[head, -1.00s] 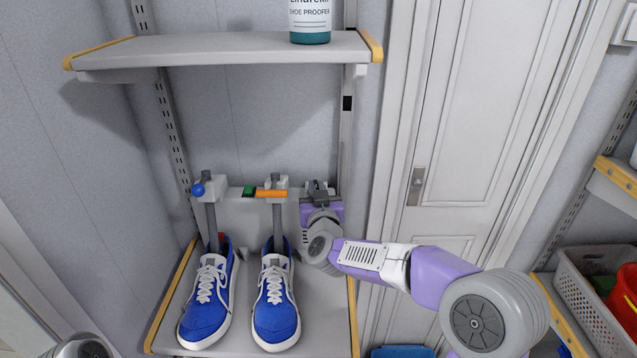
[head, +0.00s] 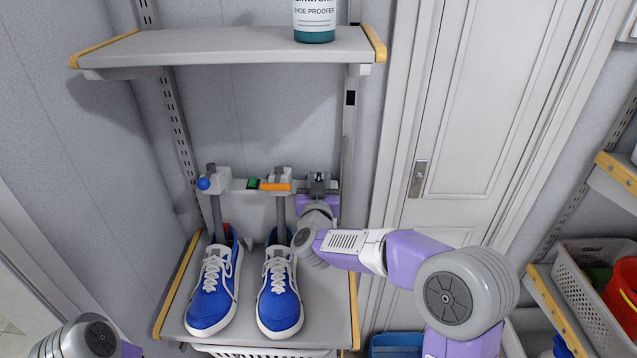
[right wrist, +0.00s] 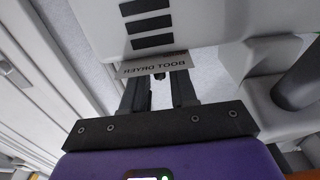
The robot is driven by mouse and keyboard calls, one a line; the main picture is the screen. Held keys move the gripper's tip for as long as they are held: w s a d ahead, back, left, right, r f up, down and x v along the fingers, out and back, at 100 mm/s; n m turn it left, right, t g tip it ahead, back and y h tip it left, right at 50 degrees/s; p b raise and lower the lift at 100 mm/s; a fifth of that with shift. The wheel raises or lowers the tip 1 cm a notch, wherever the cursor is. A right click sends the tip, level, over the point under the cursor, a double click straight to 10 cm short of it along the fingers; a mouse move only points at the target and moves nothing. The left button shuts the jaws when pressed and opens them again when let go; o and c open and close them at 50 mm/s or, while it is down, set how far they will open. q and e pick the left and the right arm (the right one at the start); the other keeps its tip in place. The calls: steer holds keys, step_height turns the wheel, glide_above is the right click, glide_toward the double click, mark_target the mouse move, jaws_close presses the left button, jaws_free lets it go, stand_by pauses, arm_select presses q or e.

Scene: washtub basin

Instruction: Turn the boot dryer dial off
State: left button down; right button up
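The pale grey boot dryer (head: 248,211) stands at the back of the lower shelf, with a blue shoe (head: 211,300) and another blue shoe (head: 279,301) at its two upright tubes. It carries a blue knob (head: 203,183), a green button (head: 253,183) and an orange bar (head: 275,187). I cannot tell which part is the dial. My right gripper (head: 319,178) is at the dryer's right end. In the right wrist view its fingers are apart, close to the upside-down "BOOT DRYER" label (right wrist: 155,65); a small dark piece (right wrist: 158,76) shows between them. My left gripper is out of view.
An upper shelf (head: 230,47) holding a shoe proofer bottle (head: 314,15) hangs above. A metal upright (head: 348,130) and a door (head: 455,120) are close right of my right gripper. A grey basket (head: 585,300) stands far right.

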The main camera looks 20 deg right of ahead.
steer(key=shift+o, duration=0.7)
steer(key=shift+f, duration=0.1)
steer(key=shift+s+a, duration=0.1)
steer(key=v, duration=0.7)
steer(key=shift+s+p, duration=0.25)
steer(key=shift+p, duration=0.05)
